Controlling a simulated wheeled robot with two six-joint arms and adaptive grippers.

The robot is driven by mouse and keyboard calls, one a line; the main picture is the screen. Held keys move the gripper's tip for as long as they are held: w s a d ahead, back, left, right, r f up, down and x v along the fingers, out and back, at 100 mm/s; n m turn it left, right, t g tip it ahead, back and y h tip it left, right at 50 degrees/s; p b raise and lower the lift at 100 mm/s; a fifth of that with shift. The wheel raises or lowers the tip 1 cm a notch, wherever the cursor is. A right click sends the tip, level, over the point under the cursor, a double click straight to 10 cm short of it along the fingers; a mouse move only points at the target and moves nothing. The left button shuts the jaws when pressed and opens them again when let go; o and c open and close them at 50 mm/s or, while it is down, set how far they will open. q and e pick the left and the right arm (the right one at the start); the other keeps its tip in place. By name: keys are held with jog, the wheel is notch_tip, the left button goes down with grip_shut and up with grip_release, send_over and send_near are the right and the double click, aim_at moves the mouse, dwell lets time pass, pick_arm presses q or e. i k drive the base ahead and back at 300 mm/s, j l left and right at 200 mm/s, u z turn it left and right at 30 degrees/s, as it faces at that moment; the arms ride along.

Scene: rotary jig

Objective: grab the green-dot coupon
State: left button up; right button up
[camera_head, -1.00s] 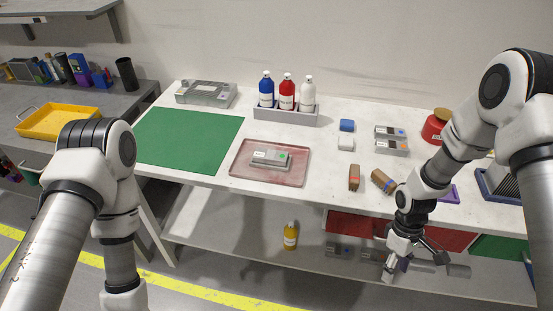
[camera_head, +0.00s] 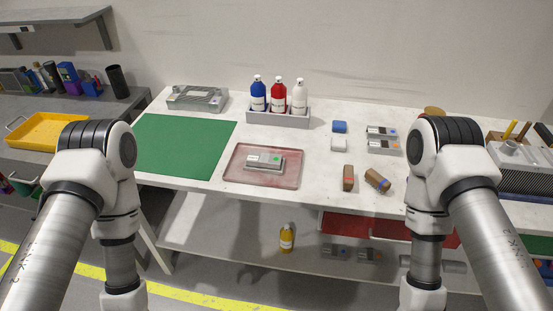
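The green-dot coupon (camera_head: 264,159) is a grey metal block with a white label and a green dot on its top. It lies in the reddish tray (camera_head: 240,174) at the middle of the white table. No gripper is near the coupon.
Two similar coupons, one with a blue dot (camera_head: 381,132) and one with an orange dot (camera_head: 383,147), lie right of the tray. Brown blocks (camera_head: 348,178), a bottle rack (camera_head: 278,119), a metal jig (camera_head: 197,98) and a green mat (camera_head: 183,146) share the table.

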aim_at(272, 161)
jog(key=i+j+z, duration=0.15)
jog(key=j+z, duration=0.75)
jog(key=j, duration=0.2)
jog(key=i, duration=0.05)
